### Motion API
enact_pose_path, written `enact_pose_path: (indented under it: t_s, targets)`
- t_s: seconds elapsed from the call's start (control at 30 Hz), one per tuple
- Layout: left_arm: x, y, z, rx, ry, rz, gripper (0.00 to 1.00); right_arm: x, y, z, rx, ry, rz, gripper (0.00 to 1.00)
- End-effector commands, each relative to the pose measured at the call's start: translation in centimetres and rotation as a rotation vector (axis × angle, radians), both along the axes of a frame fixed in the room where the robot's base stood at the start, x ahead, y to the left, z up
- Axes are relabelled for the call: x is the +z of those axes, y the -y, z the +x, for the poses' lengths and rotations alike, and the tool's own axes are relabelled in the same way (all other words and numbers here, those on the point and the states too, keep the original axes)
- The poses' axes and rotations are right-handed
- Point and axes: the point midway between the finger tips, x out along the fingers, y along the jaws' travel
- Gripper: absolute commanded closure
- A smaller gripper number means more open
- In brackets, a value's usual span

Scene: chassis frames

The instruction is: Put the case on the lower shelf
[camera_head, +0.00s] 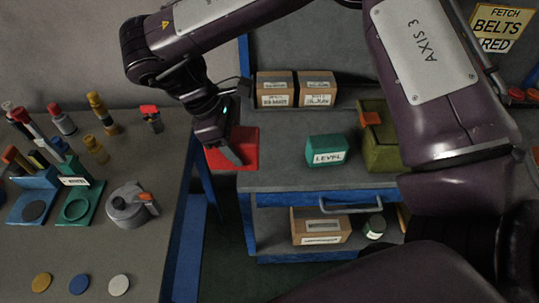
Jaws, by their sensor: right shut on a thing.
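My right gripper (232,150) is shut on a red case (245,147), seen from above, at the left edge of the shelf unit's middle level (275,178). The gripper hides part of the case, and I cannot tell whether the case touches the shelf. The lower shelf (268,232) is below, with a brown labelled box (322,238) and a small dark green jar (375,227) on it. My left gripper is not in view.
A teal box marked LEVEL (326,151) and an olive bin (384,150) stand on the middle level. Brown boxes (275,90) sit above. The left table (150,228) holds several tools and a grey round device (128,207).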

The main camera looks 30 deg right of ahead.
Motion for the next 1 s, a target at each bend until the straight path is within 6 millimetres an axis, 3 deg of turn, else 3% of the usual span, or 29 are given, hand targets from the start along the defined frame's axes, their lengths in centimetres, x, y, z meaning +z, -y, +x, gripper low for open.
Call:
enact_pose_path:
  t_s: [0.2, 0.4, 0.6, 1.0]
  targets:
    - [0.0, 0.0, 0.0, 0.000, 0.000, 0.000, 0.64, 0.6, 0.8, 1.7, 0.594, 0.002, 0.002, 0.81]
    - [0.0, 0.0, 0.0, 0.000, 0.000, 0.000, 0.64, 1.0, 2.0, 3.1, 1.082, 0.001, 0.007, 0.81]
    - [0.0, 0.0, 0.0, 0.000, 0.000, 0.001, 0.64, 1.4, 3.3, 4.3, 1.476, 0.004, 0.009, 0.81]
    - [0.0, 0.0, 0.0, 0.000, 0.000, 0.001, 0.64, 2.3, 6.2, 6.1, 2.097, 0.001, 0.003, 0.81]
